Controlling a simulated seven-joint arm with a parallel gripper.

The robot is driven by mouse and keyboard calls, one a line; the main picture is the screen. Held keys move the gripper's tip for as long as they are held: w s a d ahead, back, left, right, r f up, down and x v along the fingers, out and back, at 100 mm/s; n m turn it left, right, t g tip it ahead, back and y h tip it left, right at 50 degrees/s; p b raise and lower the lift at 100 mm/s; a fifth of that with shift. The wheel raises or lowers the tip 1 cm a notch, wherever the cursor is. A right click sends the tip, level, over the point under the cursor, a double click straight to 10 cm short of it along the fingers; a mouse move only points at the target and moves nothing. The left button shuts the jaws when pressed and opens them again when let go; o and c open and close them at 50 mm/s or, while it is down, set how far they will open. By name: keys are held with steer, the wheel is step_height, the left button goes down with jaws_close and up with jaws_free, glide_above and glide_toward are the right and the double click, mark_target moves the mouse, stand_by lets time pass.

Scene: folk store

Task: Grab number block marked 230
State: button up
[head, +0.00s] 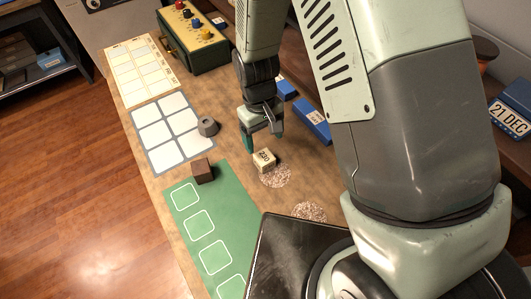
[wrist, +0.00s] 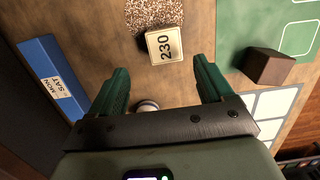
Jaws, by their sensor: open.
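The number block marked 230 (wrist: 164,46) is a small cream block with dark digits on its upper face. In the wrist view it sits on the wooden table, at the edge of a speckled round patch (wrist: 152,14), ahead of and between my fingers. In the head view the block (head: 264,160) lies just in front of my gripper (head: 262,136). My gripper (wrist: 161,84) also shows in the wrist view, with its two green fingers spread wide and nothing between the tips. The block is apart from both fingers.
A dark brown block (head: 202,171) stands on the green mat (head: 222,208). A grey hex piece (head: 207,127) sits by the white grid sheet (head: 168,130). Blue label blocks (head: 313,122) lie to the right. A pale round object (wrist: 147,105) shows between my finger bases.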

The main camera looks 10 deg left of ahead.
mark_target(264, 156)
steer(key=f, duration=0.3)
steer(key=shift+s+d, duration=0.15)
steer(key=shift+s, duration=0.05)
steer(key=f, duration=0.2)
steer(key=s+f, duration=0.1)
steer(key=f, duration=0.2)
steer(key=shift+s+d, duration=0.15)
steer(key=shift+s, duration=0.05)
steer(key=shift+r, duration=0.1)
steer(key=c, duration=1)
